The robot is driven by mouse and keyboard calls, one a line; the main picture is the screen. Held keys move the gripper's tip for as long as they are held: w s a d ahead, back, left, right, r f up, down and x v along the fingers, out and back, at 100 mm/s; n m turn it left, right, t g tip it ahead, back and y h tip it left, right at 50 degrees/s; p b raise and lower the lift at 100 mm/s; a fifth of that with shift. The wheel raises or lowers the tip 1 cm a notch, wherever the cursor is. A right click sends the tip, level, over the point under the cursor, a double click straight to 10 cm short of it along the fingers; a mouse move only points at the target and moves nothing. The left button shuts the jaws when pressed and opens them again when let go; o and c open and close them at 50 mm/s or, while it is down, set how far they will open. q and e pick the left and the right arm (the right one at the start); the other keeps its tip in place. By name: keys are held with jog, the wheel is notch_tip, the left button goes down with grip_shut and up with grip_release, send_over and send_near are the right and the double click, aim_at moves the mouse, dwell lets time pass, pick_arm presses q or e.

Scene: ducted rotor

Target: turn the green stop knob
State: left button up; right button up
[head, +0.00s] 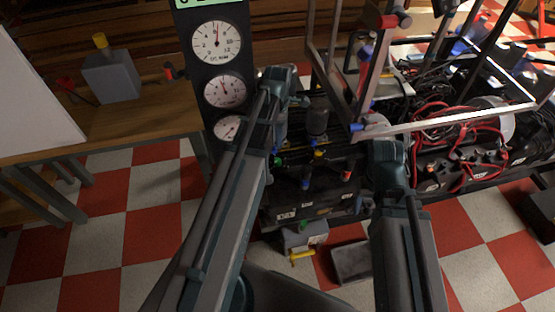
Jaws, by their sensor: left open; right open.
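A small green knob (278,161) sits on the dark low machine (310,208) in the middle of the head view, partly beside my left arm. At this size I cannot tell whether it is the stop knob or how it is turned. My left gripper (300,100) is open above the machine's back part, higher in the picture than the green knob. My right gripper (384,158) is open at the machine's right side; its fingertips are mostly hidden by its own wrist. Neither gripper visibly touches the knob.
Blue, red and yellow knobs (318,157) crowd the machine beside the green one. A black gauge panel (218,68) stands left, a metal frame (445,122) and red cables (460,150) right. A grey bin (352,262) lies on the checkered floor; floor at lower left is clear.

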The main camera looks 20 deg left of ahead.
aim_at(277, 161)
pick_arm(q)
notch_tip(277, 161, down, 14)
jog(key=b, duration=1.3)
jog(key=shift+r+b, duration=0.1)
jog(key=shift+b, duration=0.3)
jog(key=shift+c, duration=0.2)
grip_shut()
